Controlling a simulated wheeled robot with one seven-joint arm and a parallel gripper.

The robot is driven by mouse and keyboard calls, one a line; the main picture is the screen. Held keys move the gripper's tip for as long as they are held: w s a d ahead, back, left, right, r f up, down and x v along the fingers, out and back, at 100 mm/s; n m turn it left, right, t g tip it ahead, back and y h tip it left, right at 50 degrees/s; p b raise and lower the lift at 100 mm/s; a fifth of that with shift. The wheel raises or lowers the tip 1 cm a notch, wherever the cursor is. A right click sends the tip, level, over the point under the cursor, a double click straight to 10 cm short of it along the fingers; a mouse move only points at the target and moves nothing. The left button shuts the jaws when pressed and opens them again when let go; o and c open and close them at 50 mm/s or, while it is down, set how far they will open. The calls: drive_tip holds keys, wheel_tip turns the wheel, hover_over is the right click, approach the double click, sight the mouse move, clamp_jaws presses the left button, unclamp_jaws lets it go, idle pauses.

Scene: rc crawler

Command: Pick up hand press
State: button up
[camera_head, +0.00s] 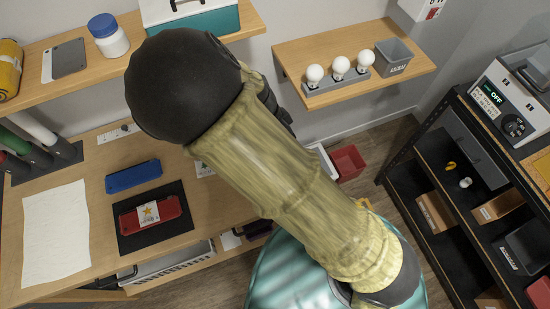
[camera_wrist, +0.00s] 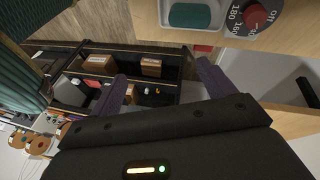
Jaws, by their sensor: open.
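I cannot tell for certain which thing is the hand press. A small red device (camera_head: 165,216) with a star label lies on a black mat (camera_head: 185,236) on the wooden desk in the head view. A blue flat case (camera_head: 133,176) lies behind it. In the wrist view my gripper (camera_wrist: 160,78) is open, with its two dark fingers spread and nothing between them. A teal rounded pad in a pale frame (camera_wrist: 192,15) and a dial with a red mark (camera_wrist: 256,14) show beyond the fingers. My arm hides the gripper in the head view.
A machine reading OFF (camera_head: 511,102) stands on a black shelf unit (camera_head: 450,190) at right. Light bulbs (camera_head: 340,67) and a grey bin (camera_head: 394,57) stand on a wall shelf. A jar (camera_head: 107,36) stands on the upper left shelf. A red bin (camera_head: 347,162) is on the floor.

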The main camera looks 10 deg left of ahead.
drive_tip(key=s+a+r+m+t+h+p, duration=0.1)
drive_tip(key=s+a+r+m+t+p, duration=0.1)
drive_tip(key=a, duration=0.8)
wheel_tip(320, 180, up, 2)
drive_tip(key=shift+s+a+r+m+t+p, duration=0.15)
drive_tip(key=shift+s+m+t+p, duration=0.15)
drive_tip(key=shift+s+t, duration=0.5)
drive_tip(key=shift+f, duration=0.2)
drive_tip(key=p+x, duration=0.2)
drive_tip(key=x, duration=0.9)
drive_tip(key=shift+d+f+p, duration=0.2)
drive_tip(key=shift+d+p, duration=0.1)
drive_tip(key=shift+p, duration=0.1)
drive_tip(key=shift+f, duration=0.2)
drive_tip(key=shift+d, duration=0.1)
drive_tip(key=shift+a+p+x, duration=0.2)
drive_tip(key=shift+p+x, duration=1.15)
drive_tip(key=shift+x, duration=1.25)
drive_tip(key=shift+s+f, duration=0.1)
drive_tip(key=shift+f, duration=0.05)
drive_tip(key=shift+c, duration=0.2)
